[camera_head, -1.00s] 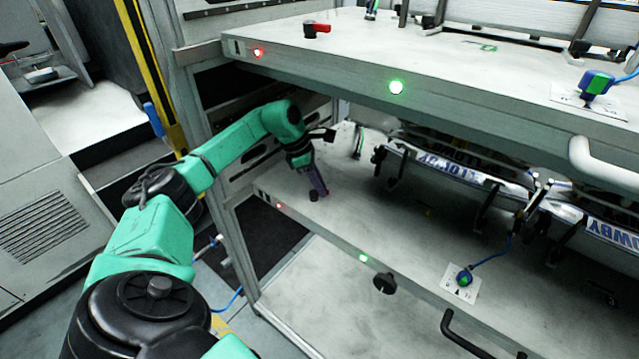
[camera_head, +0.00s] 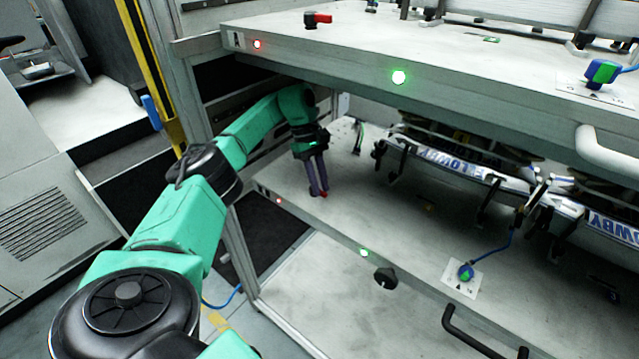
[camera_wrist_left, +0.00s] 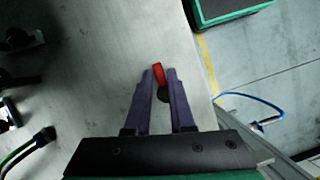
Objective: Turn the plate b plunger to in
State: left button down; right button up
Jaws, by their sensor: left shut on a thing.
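A plunger with a red lever (camera_head: 325,194) and a dark knob stands on the lower plate (camera_head: 290,187) near its front left corner. My left gripper (camera_head: 319,192) points down at it, its purple fingers closed around the lever and hiding most of the knob. In the left wrist view the red lever (camera_wrist_left: 159,72) lies between the fingertips, with the dark knob (camera_wrist_left: 164,95) just behind it. A similar plunger with a red handle (camera_head: 319,18) stands on the upper plate (camera_head: 360,45). My right gripper is out of view.
The upper plate overhangs my left arm. Rails with printed labels (camera_head: 470,170) fill the lower plate to the right. A blue-green knob (camera_head: 466,271) sits at its front. A red lamp (camera_head: 278,200) and a green lamp (camera_head: 364,253) mark its front edge.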

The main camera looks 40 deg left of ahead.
pick_arm(q)
jog(key=shift+w+r+m+g, duration=0.1)
jog(key=shift+m+g, duration=0.2)
jog(key=shift+m, duration=0.5)
jog(key=shift+d, duration=0.1)
jog(key=c, duration=0.8)
grip_release()
jog(key=shift+f, duration=0.2)
jog(key=shift+o, duration=0.2)
